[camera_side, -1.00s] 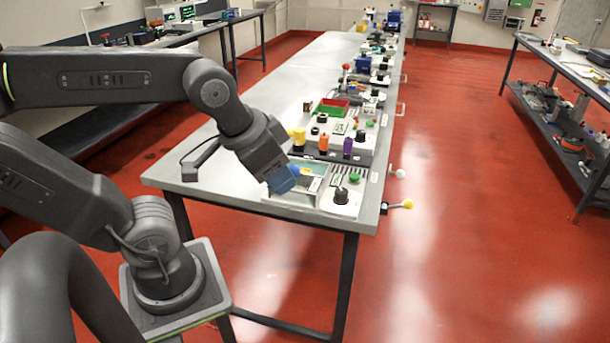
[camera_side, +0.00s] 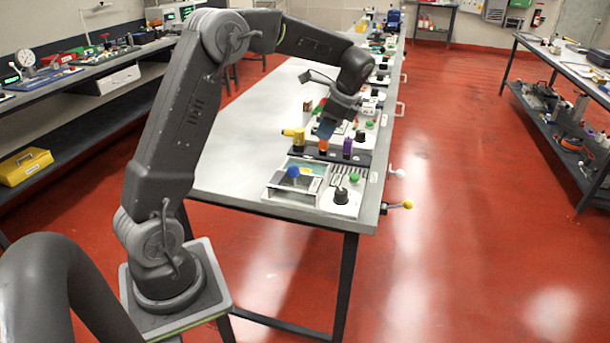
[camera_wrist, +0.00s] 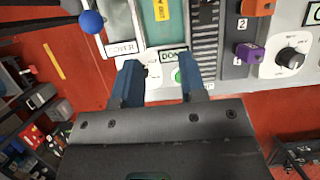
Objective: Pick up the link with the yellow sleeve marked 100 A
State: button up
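The link with the yellow sleeve (camera_side: 299,139) stands at the left end of a row on a dark strip on the bench in the side view. An orange-sleeved link (camera_side: 323,146) and a purple-sleeved link (camera_side: 348,147) stand to its right. The 100 A marking is too small to read. My gripper (camera_side: 326,130) appears over the orange link, right of the yellow one; its height above is unclear. In the wrist view my gripper (camera_wrist: 162,82) has its blue fingers apart with nothing held. That view shows the purple link (camera_wrist: 249,53) and part of the orange one (camera_wrist: 258,6), no yellow sleeve.
In front of the row are a tray with a blue-knobbed cover (camera_side: 293,173), a green button (camera_side: 355,178) and a black knob (camera_side: 341,195). The bench top left of these is clear.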

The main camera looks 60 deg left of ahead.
aim_at(305, 170)
jog(key=x, duration=1.4)
jog(key=shift+a+f, duration=0.15)
jog(key=shift+f, duration=0.1)
jog(key=shift+c, duration=0.2)
grip_shut()
jog(key=shift+r, duration=0.15)
